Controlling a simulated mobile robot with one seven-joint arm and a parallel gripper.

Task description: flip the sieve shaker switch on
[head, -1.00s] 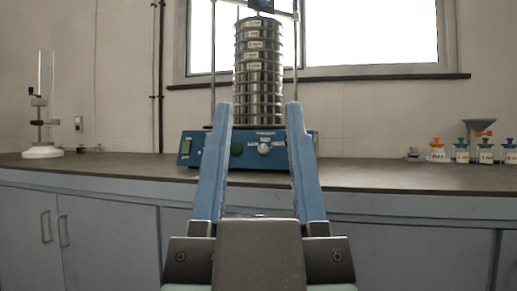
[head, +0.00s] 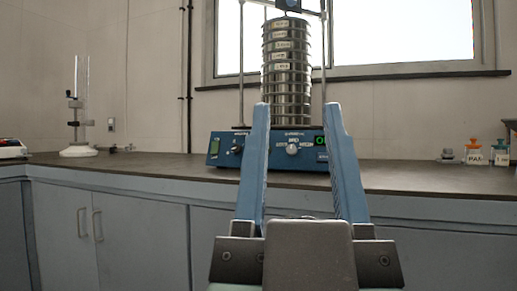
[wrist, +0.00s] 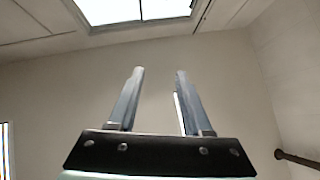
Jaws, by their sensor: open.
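The sieve shaker stands on the bench, with a blue base (head: 225,149) and a tall stack of steel sieves (head: 287,68) between two upright rods. I cannot tell the switch's position. My gripper (head: 297,106) is open and empty, in front of the shaker, and its fingers cover parts of the panel. The switch lies left of my left finger. In the wrist view my gripper (wrist: 158,72) points at bare wall and ceiling.
The dark bench top (head: 400,177) runs across above grey cabinets (head: 140,240). A white-based stand (head: 78,150) is at the left, with part of a white device (head: 12,149) at the far left edge. Small bottles (head: 474,152) stand at the right. The bench around the shaker is clear.

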